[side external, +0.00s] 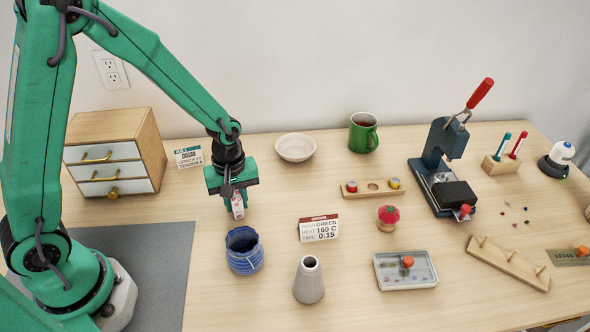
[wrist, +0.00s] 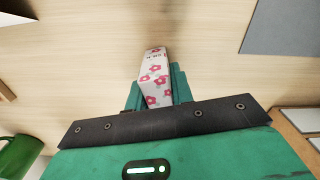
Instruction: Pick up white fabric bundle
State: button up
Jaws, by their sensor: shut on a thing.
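My gripper (side external: 238,204) hangs over the left part of the wooden table, just above and behind a blue ribbed pot. It is shut on the white fabric bundle (side external: 238,208), which pokes out below the jaws. In the wrist view the white fabric bundle (wrist: 155,80) shows as a narrow piece with pink-red flowers, between the green fingers of my gripper (wrist: 157,88). Its other end is hidden by the gripper body. Bare table shows around it in the wrist view. How high it is above the table is hard to tell.
The blue pot (side external: 244,252) is close in front of my gripper. A drawer cabinet (side external: 112,150) stands to the left, a white bowl (side external: 295,148) and green mug (side external: 363,132) behind to the right. A sign card (side external: 318,229) and grey vase (side external: 308,281) stand front right. Table between is clear.

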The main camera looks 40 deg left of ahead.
jog(key=shift+r, duration=0.2)
jog(key=shift+r, duration=0.55)
notch_tip(320, 180, up, 3)
jog(key=shift+d+f, duration=0.1)
jog(key=s+d+r, duration=0.6)
jog(key=s+d, duration=0.1)
jog(key=d, duration=0.2)
jog(key=shift+r, duration=0.35)
